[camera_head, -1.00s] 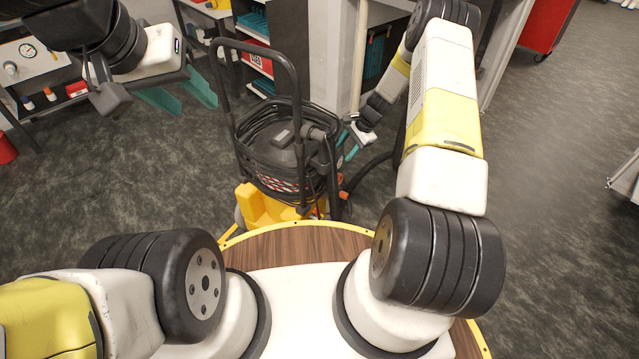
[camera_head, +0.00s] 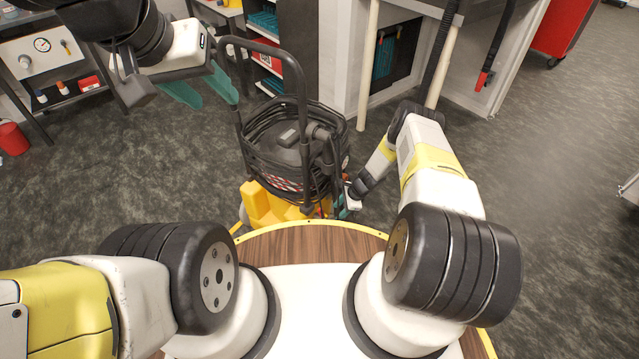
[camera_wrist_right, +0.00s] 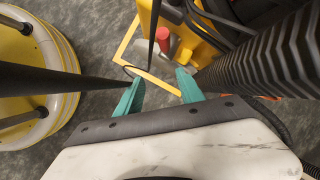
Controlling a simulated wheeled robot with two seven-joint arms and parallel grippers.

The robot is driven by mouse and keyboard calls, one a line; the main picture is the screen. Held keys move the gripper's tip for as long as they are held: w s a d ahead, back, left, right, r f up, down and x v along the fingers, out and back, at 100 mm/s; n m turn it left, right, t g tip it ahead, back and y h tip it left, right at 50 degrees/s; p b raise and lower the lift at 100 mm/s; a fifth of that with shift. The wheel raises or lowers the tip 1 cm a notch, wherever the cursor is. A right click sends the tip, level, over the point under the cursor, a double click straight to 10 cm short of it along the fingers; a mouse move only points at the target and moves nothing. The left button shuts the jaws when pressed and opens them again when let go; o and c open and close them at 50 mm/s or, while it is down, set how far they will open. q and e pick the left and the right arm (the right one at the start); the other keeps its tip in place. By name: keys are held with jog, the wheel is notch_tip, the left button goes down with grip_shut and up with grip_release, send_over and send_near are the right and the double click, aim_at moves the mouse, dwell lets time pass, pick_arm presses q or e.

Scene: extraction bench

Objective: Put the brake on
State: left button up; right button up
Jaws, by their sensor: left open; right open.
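A dark extractor (camera_head: 285,140) with a coiled black cable and a tall black handle stands in front of me on a yellow base (camera_head: 262,203). My right gripper (camera_head: 345,206) is low beside the base's right side, its tips partly hidden. In the right wrist view its teal fingers (camera_wrist_right: 160,82) are apart with nothing between them. Beyond them are a yellow frame (camera_wrist_right: 148,76) and a red-topped cylinder (camera_wrist_right: 163,36); I cannot tell whether this is the brake. My left gripper (camera_head: 205,90) is open and empty, left of the handle.
A ribbed black hose (camera_wrist_right: 262,62) runs close to the right finger, and a dark bar (camera_wrist_right: 60,82) reaches in from the left. A grey bench (camera_head: 345,70) stands behind the extractor. Floor is free at the right.

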aim_at(321, 213)
jog(key=shift+w+a+f, duration=0.35)
jog(key=shift+a+f, duration=0.4)
jog(key=shift+a, duration=0.45)
jog(key=shift+w+a+f, duration=0.4)
jog(key=shift+a+f, duration=0.4)
jog(key=shift+a, duration=0.35)
jog(key=shift+w+a+f, duration=0.35)
jog(key=shift+a+f, duration=0.4)
jog(key=shift+a, duration=0.45)
jog(key=shift+c, duration=0.3)
grip_shut()
